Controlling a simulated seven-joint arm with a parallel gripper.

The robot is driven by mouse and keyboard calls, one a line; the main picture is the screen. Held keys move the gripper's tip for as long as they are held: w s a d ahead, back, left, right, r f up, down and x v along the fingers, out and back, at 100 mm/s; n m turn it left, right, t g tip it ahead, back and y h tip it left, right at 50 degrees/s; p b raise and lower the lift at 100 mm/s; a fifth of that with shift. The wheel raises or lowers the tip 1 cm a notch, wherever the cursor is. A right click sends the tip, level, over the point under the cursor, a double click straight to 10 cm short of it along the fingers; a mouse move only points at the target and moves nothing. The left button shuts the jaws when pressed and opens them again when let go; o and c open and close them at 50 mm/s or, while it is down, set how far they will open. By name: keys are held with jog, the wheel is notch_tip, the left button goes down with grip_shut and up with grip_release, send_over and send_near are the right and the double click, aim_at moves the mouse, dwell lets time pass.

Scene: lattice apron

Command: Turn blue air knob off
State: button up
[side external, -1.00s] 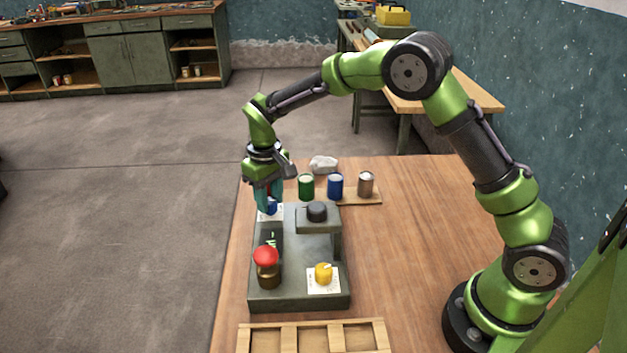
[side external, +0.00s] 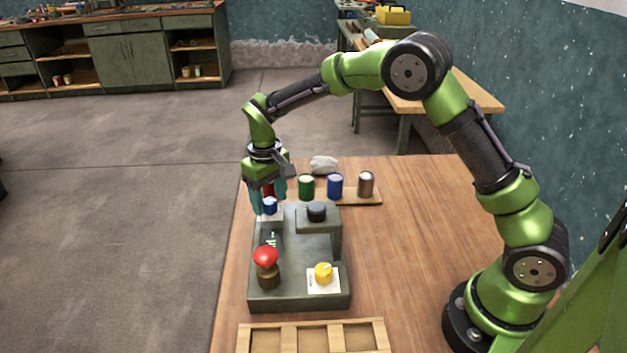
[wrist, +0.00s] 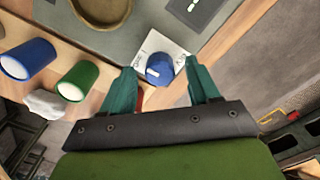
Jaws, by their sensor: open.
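The blue air knob (side external: 270,205) sits on a white label plate at the far left corner of the dark green panel unit (side external: 300,292). In the wrist view the knob (wrist: 160,69) shows a pale pointer mark on its top, and its white label (wrist: 172,44) is partly covered. My gripper (side external: 268,208) is open and points down at the knob. In the wrist view my gripper's teal fingertips (wrist: 160,66) stand apart on either side of the knob, with gaps between. Whether the fingertips reach down to the knob's height is hard to tell.
The panel also carries a red mushroom button (side external: 265,257), a yellow knob (side external: 323,273) and a black knob (side external: 317,211) on a raised bracket. A wooden tray (side external: 312,322) lies in front.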

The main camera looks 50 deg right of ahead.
aim_at(273, 202)
notch_tip(273, 202, up, 17)
dwell(0.4)
jog(key=s+d+m+t+y, duration=0.1)
jog(key=s+d+m+t, duration=0.1)
jog(key=s, duration=1.1)
jog(key=s+d+m+t+y, duration=0.1)
jog(key=s+t, duration=0.4)
jog(key=s, duration=0.7)
jog(key=shift+s+d+r+m, duration=0.3)
jog(key=shift+s+d+m, duration=0.1)
jog(key=shift+d, duration=0.15)
